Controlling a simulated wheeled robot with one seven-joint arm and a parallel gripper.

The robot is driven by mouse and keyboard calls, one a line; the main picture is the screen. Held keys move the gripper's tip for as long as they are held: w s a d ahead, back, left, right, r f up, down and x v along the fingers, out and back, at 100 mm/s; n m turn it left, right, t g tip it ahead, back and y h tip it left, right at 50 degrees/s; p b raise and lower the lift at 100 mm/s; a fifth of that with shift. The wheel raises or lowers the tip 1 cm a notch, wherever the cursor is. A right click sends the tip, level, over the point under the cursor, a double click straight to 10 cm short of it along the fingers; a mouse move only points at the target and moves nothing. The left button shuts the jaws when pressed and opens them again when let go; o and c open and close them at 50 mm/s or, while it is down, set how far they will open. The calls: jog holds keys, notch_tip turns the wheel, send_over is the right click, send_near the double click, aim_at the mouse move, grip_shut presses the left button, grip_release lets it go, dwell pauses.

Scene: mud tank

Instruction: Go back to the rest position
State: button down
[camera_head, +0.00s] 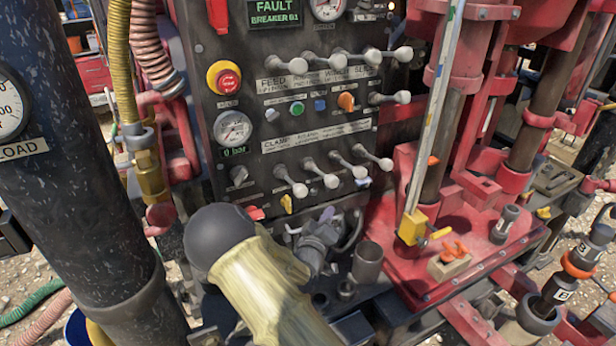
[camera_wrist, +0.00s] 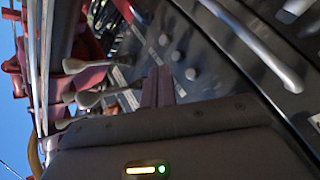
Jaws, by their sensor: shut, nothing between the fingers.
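My gripper (camera_wrist: 158,86) shows in the wrist view with its two dark reddish fingers together and nothing between them. The fingers point at the control panel, whose pale-knobbed levers (camera_wrist: 75,66) show to their left. A lever close to the camera (camera_wrist: 255,45) crosses the upper right. In the head view my arm, in a cream sleeve with a dark round joint, rises from the bottom centre before the lower part of the black panel (camera_head: 205,55). The grey wrist end is partly hidden there, just below the lower row of levers (camera_head: 330,181). Contact cannot be told.
A gauge (camera_head: 233,129) and a red stop button (camera_head: 226,80) sit on the panel. A thick black pipe (camera_head: 75,160) stands left. A red deck (camera_head: 470,235) with a grey cup (camera_head: 367,263) beside it and a tall pale rail (camera_head: 435,110) lies right.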

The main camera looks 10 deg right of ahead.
jog(key=s+d+f+m+g+y, duration=0.25)
jog(key=s+m+g+y, duration=0.2)
jog(key=s+g, duration=0.3)
jog(key=s+a+r+g+y, duration=0.1)
jog(key=s+r+g+y, duration=0.1)
jog(key=s, duration=0.8)
jog(key=s+a+r+g+y, duration=0.1)
jog(key=s+r+g+y, duration=0.1)
jog(key=s, duration=0.7)
jog(key=shift+s+r+g, duration=0.4)
jog(key=shift+r+g, duration=0.2)
jog(key=shift+g, duration=0.65)
